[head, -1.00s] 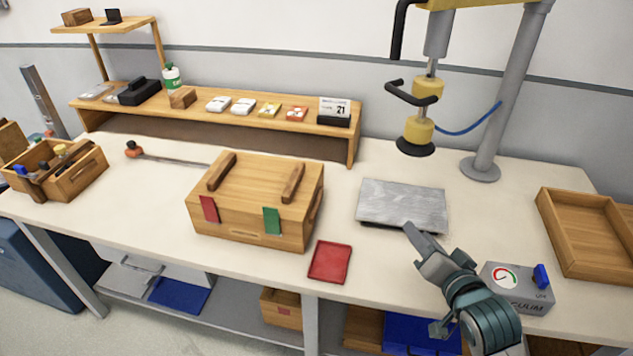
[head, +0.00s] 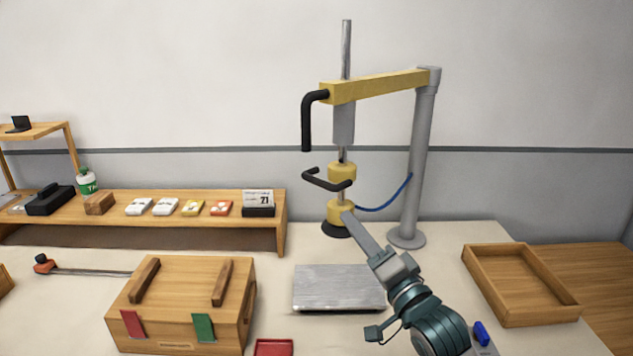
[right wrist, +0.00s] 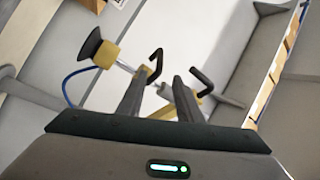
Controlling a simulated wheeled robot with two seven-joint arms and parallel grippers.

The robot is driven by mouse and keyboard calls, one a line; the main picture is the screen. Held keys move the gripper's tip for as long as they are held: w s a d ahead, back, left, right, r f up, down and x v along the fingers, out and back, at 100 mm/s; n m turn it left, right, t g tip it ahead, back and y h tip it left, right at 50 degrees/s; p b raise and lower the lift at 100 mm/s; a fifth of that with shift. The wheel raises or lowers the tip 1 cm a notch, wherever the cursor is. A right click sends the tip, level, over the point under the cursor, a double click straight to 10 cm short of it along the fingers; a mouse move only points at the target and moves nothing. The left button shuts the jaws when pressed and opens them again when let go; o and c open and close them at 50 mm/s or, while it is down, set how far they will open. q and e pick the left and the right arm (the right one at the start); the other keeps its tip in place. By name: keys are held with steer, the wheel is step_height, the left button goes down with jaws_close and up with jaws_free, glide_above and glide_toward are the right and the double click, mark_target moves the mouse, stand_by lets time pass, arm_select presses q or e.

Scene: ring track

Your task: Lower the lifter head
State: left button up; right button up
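The lifter head (head: 340,174) is a yellow block on a rod, with a black bent side handle (head: 328,181) and a black suction cup (head: 338,229) below. It hangs above the table, behind the grey metal plate (head: 338,287). The lifter head also shows in the right wrist view (right wrist: 107,54), sideways, beyond my fingers. My right gripper (head: 347,216) is in front of the lower yellow block and overlaps it in the head view. In the right wrist view my right fingers (right wrist: 157,95) are apart, with nothing held between them. I cannot tell whether they touch the lifter. My left gripper is not in view.
The lifter's yellow arm (head: 375,85) with a black hanging handle (head: 308,120) joins a grey post (head: 418,160). A blue hose (head: 385,205) runs to the post. A wooden box (head: 185,285) stands left, and an empty wooden tray (head: 520,285) lies right.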

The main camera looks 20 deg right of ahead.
mark_target(316, 181)
steer(key=p+x, duration=0.5)
steer(key=x, duration=1.2)
steer(key=shift+w+r, duration=0.1)
steer(key=shift+w, duration=0.1)
jaws_close()
